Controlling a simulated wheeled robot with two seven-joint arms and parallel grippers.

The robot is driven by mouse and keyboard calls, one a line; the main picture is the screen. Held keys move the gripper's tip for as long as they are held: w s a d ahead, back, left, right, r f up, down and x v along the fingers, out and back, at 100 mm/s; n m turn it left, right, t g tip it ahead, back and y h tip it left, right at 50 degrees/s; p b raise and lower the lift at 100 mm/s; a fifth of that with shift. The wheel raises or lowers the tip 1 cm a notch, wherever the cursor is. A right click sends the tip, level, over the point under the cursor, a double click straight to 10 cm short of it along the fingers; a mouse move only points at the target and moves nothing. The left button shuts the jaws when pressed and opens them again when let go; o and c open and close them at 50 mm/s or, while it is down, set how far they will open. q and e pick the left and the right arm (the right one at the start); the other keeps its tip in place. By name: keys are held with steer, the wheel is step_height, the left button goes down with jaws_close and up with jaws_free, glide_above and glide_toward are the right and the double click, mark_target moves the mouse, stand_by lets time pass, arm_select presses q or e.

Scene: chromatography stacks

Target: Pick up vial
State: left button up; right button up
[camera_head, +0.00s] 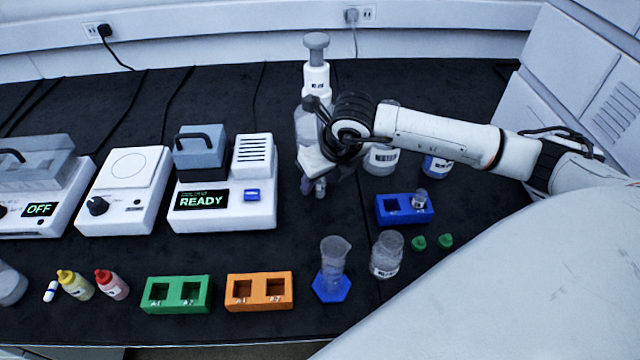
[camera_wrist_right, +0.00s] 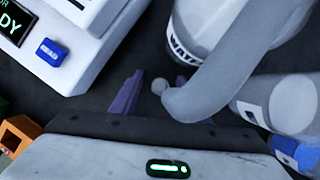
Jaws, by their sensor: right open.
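A small clear vial (camera_head: 419,198) stands upright in the right hole of the blue rack (camera_head: 391,217). The rack's left hole looks empty. My right gripper (camera_head: 313,188) is to the left of the rack, beside the white bottle, pointing down at the dark bench. In the right wrist view, purplish finger parts show, and the vial is not visible. My left gripper is not in view.
A white bottle with a grey top (camera_head: 316,75) stands behind my right gripper; its WATER label shows in the wrist view. The READY instrument (camera_head: 225,205) is to the left. A graduated cylinder (camera_head: 333,262), a jar (camera_head: 386,256) and green caps (camera_head: 418,242) are in front.

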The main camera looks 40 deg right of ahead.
jaws_close()
steer(key=shift+r, duration=0.1)
